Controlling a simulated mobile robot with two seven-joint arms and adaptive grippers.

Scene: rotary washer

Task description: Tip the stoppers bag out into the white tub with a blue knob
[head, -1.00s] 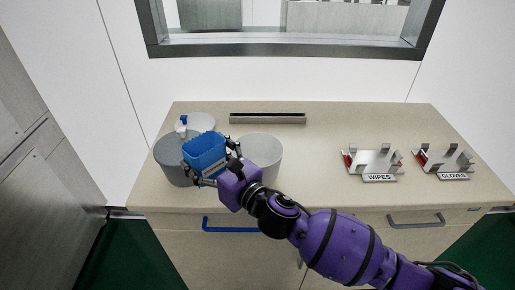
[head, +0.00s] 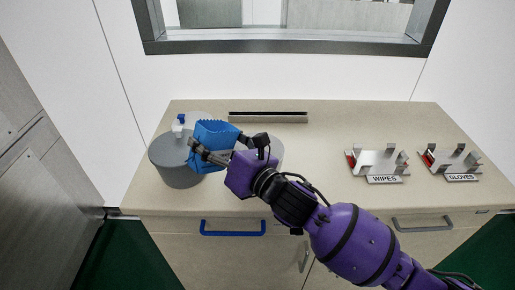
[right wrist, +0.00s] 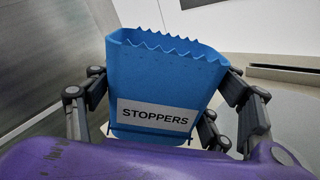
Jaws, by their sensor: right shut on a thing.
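The blue stoppers bag (head: 212,132) is held tilted above the tubs at the left of the counter; its label reads STOPPERS in the right wrist view (right wrist: 158,115), where its zigzag mouth is open. My right gripper (head: 217,142) is shut on the bag, with fingers on both sides of it. The white tub (head: 205,116) stands behind the bag, mostly hidden by it; a blue knob (head: 181,119) on a white piece shows at its left. I cannot see any stoppers. My left gripper is not in view.
A grey tub (head: 175,168) stands in front of the white tub. Another pale tub (head: 276,149) is partly hidden behind my right gripper. A slotted bar (head: 268,117) lies at the back. WIPES (head: 384,180) and GLOVES (head: 461,177) holders stand right. The counter's middle is clear.

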